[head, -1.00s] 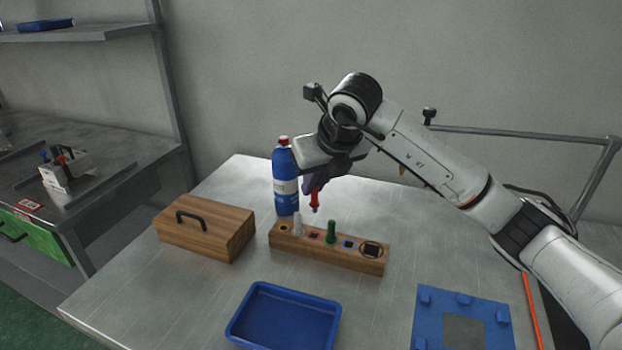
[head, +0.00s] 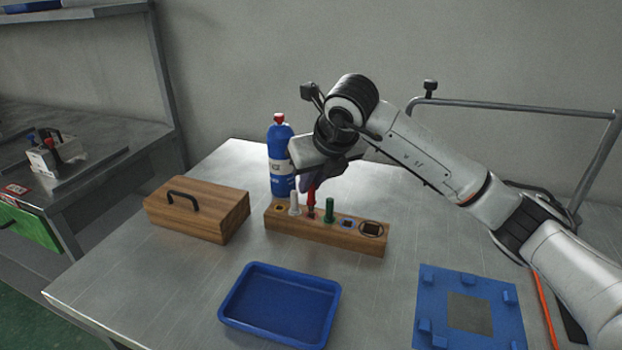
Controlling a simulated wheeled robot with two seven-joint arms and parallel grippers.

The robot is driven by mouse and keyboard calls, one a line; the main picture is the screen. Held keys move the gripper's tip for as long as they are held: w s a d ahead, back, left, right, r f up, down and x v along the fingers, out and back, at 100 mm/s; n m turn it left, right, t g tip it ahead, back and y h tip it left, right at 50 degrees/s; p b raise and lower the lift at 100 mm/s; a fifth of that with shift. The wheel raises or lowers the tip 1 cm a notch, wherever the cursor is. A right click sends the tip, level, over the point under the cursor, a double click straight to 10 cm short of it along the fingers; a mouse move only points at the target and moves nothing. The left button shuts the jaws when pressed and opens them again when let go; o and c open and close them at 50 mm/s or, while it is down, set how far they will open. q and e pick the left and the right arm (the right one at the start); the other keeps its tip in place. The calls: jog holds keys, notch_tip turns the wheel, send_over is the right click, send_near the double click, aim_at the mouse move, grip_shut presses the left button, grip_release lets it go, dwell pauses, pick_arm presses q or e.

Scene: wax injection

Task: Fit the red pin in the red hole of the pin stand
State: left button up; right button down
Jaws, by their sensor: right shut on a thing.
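The red pin (head: 311,197) is upright at the wooden pin stand (head: 330,238), between the white pin (head: 295,203) and the green pin (head: 329,210). Its lower end is at the red hole's place; I cannot tell how deep it sits. My right gripper (head: 310,183) is shut on the red pin's upper part, just above the stand. The red hole itself is hidden behind the pin's tip. My left gripper does not show.
A blue bottle (head: 281,160) stands close behind the stand. A wooden box with a handle (head: 197,212) is to its left. A blue tray (head: 280,305) and a blue fixture plate (head: 468,308) lie in front. Bare table lies between them.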

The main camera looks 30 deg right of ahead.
jog(key=shift+f, duration=0.1)
dwell(0.5)
dwell(0.3)
dwell(0.4)
dwell(0.5)
jog(key=shift+f+b, duration=0.15)
jog(key=shift+b, duration=0.3)
jog(key=shift+f, duration=0.3)
jog(key=shift+f+b, duration=0.1)
jog(key=shift+b, duration=0.25)
